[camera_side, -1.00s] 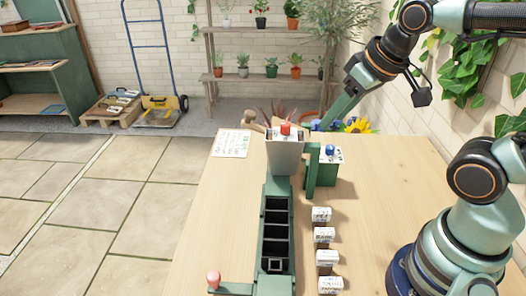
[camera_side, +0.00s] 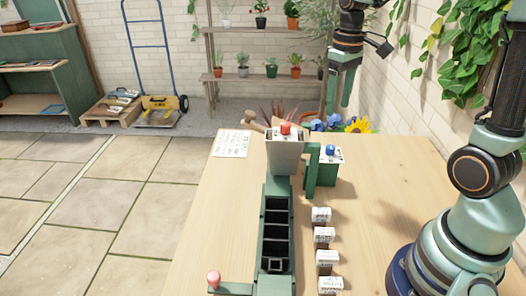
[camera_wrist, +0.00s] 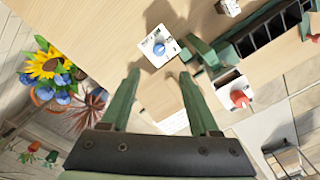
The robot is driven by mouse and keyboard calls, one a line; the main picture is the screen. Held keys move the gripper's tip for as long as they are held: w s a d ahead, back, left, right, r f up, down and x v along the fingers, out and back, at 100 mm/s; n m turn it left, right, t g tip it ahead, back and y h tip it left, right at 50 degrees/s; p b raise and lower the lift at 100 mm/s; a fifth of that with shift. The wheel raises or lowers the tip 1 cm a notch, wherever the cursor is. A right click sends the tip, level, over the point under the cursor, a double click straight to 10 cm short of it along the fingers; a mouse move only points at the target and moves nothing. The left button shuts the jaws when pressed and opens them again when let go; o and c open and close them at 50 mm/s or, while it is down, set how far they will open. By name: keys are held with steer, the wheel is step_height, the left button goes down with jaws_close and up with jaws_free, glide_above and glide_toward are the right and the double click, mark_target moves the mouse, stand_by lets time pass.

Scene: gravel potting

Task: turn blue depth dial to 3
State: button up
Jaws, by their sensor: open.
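The blue depth dial (camera_side: 330,149) sits on a white-topped box (camera_side: 327,159) on the wooden table, behind the right side of the green machine. It also shows in the wrist view (camera_wrist: 159,48), a little beyond and between my fingertips. My gripper (camera_side: 338,108) is open and empty, raised above and behind the dial, apart from it. In the wrist view its two green fingers (camera_wrist: 158,75) are spread wide. The marks around the dial are too small to read, so I cannot tell its setting.
A grey hopper with a red knob (camera_side: 285,128) stands left of the dial, on the green machine with black compartments (camera_side: 275,240). Several labelled blocks (camera_side: 322,215) line its right side. A sunflower (camera_side: 358,125) and blue flowers stand behind the table.

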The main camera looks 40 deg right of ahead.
mark_target(331, 146)
step_height(331, 146, down, 12)
steer(key=shift+f, duration=0.1)
stand_by(0.5)
steer(key=shift+d, duration=0.1)
jaws_close()
